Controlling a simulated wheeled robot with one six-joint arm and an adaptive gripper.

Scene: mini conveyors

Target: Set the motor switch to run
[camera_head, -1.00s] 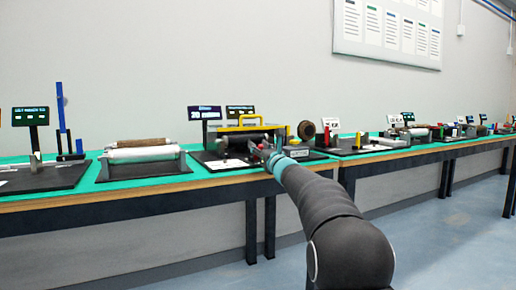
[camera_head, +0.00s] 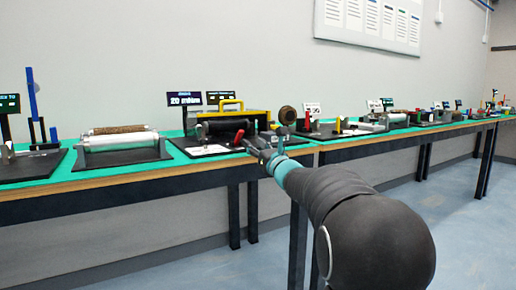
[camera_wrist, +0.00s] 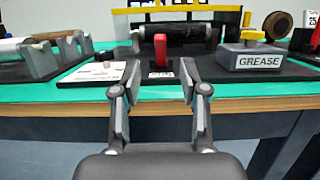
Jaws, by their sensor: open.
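A red switch lever (camera_wrist: 160,49) stands upright on a small black block with a white label (camera_wrist: 161,74) at the front of the mini conveyor station. The label's text is too small to read. The lever also shows in the head view (camera_head: 238,137). My gripper (camera_wrist: 153,82) is open and empty in the wrist view. The lever appears between its fingers, farther off and not touching them. In the head view my gripper (camera_head: 262,142) is at the table's front edge, just right of the lever. The black conveyor roller (camera_wrist: 180,38) lies behind the lever.
A grey GREASE box (camera_wrist: 252,60) stands right of the lever. A yellow guard (camera_head: 233,105) rises behind the roller. A display (camera_head: 184,99) reads about 20 m/min. A white card (camera_wrist: 93,75) lies left of the lever. The wooden table edge (camera_wrist: 60,112) runs below.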

